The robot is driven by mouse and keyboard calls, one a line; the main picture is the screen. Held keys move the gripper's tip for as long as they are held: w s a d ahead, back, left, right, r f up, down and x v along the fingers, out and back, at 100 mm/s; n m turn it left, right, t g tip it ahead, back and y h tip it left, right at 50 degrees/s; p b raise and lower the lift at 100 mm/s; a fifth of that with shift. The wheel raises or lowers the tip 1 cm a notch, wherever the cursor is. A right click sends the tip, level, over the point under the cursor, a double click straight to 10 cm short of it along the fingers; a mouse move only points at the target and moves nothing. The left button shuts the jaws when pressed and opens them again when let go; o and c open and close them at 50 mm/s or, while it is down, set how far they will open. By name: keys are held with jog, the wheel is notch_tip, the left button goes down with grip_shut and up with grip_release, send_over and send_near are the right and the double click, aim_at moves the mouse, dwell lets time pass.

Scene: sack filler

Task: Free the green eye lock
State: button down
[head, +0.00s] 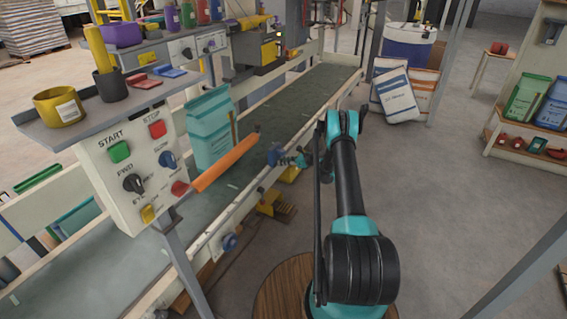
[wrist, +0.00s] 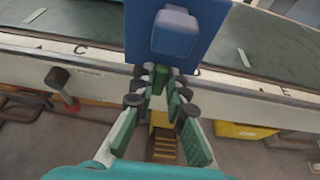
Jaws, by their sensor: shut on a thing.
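A blue plate with a blue block (wrist: 175,33) on its face stands at the near rail of the conveyor, at the top of the wrist view. In the head view this blue part (head: 275,154) shows small beside the rail. Just under it is a small green piece, the green eye lock (wrist: 161,78), mostly hidden by my fingers. My gripper (wrist: 164,92) is shut on it, with one green-padded finger on either side. In the head view my gripper (head: 300,160) is small at the rail, and the lock cannot be made out there.
The cream rail (wrist: 255,90) carries letters. A dark knob with a red stem (wrist: 64,84) stands left; a yellow bin (wrist: 243,130) lies below right. An orange bar (head: 226,162) slants over the belt near a teal sack (head: 210,130). A control panel (head: 135,160) stands left.

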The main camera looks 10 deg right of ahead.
jog(key=c, duration=1.5)
grip_release()
jog(key=shift+d, duration=0.1)
jog(key=shift+c, duration=0.2)
jog(key=v, duration=1.2)
